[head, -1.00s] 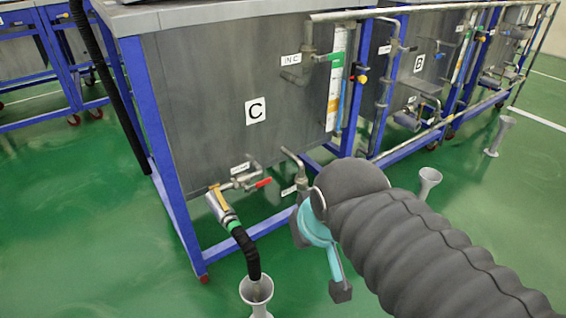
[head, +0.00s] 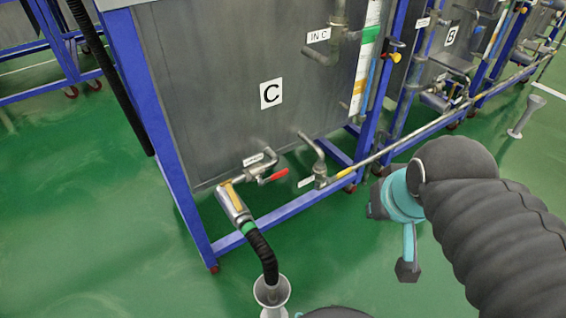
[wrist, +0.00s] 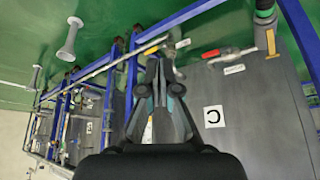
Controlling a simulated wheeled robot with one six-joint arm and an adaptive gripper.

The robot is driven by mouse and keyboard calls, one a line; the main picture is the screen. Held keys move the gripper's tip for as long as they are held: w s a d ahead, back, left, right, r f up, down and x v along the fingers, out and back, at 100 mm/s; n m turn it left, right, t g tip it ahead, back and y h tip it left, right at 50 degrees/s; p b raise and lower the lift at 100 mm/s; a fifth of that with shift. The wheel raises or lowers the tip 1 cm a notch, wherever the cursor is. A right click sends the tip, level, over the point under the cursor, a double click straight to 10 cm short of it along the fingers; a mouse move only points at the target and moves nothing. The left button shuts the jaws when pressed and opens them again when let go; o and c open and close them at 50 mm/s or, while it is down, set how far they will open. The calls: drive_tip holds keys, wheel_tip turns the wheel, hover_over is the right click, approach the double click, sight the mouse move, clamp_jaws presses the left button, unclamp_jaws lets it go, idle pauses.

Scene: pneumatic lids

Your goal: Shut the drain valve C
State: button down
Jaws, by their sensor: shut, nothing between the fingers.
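The drain valve C has a red lever handle (head: 274,176) on a metal pipe low on the tank marked C. The lever points to the right in the head view. In the wrist view, which shows the tank upside down, the red lever (wrist: 211,54) points left and looks roughly in line with its pipe. My gripper (wrist: 161,68) is shut and empty. Its fingers appear in the wrist view to the left of the red lever, apart from it. In the head view my arm is right of the valve, and the fingers cannot be made out.
A metal coupling (head: 233,205) with a black hose (head: 264,252) leads into a grey funnel (head: 272,292). A bent pipe (head: 316,160) stands right of the valve. Blue frame legs (head: 165,160) border the tank (head: 215,90). Green floor (head: 70,220) is open at left.

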drive_tip(key=w+a+r+n+g+p, duration=0.1)
drive_tip(key=w+a+r+n+g, duration=0.15)
drive_tip(key=w, duration=0.65)
drive_tip(key=n+g+p, duration=0.2)
drive_tip(key=n+g, duration=0.1)
drive_tip(key=n, duration=0.1)
hover_over(279, 174)
drive_tip(key=w, duration=0.1)
wheel_tip(279, 174, down, 7)
drive_tip(key=shift+d+r, duration=0.15)
drive_tip(key=shift+d, duration=0.1)
wheel_tip(279, 174, down, 14)
